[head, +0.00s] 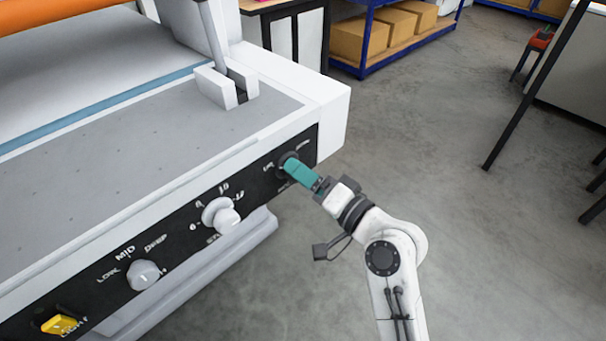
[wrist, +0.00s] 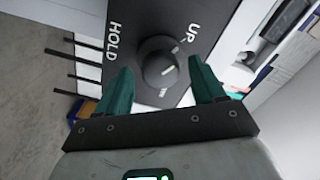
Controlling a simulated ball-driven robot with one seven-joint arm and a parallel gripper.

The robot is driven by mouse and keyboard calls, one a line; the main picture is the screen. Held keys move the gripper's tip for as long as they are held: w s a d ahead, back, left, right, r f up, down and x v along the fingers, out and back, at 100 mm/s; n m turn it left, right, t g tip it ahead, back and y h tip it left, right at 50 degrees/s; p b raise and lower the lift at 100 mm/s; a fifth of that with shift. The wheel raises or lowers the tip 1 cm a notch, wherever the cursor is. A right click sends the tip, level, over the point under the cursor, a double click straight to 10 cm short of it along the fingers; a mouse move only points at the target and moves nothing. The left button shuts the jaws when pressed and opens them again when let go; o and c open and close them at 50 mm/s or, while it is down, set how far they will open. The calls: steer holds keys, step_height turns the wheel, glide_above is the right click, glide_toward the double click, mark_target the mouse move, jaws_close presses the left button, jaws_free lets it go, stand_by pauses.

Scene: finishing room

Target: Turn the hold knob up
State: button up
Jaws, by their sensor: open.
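The hold knob (wrist: 158,65) is a round dark knob with a pale pointer mark on a black panel. My gripper (wrist: 160,88) is open, with one teal finger on each side of the knob and gaps visible between. In the head view my gripper (head: 288,163) is at the right end of the panel and hides most of the knob.
The machine's black panel (head: 180,240) also bears a white stepped knob (head: 222,215), a white MID/DEEP knob (head: 145,275) and a yellow light switch (head: 60,324). Cardboard boxes (head: 362,40) stand on a blue shelf behind.

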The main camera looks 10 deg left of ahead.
steer(key=v, duration=1)
steer(key=s+d+f+n+g+h, duration=0.1)
steer(key=s+d+f+g+h, duration=0.3)
steer(key=s+d+f, duration=0.5)
steer(key=s+d+f+g+h, duration=0.2)
steer(key=s+d+f+h, duration=0.5)
steer(key=f, duration=0.4)
steer(key=s+d+f+g+h, duration=0.2)
steer(key=s+d+g+h, duration=0.15)
steer(key=s+d, duration=0.7)
step_height(320, 180, up, 16)
steer(key=s+a+p, duration=0.1)
steer(key=a+p, duration=0.1)
steer(key=p, duration=1.5)
steer(key=shift+s+r, duration=0.25)
steer(key=shift+s, duration=0.1)
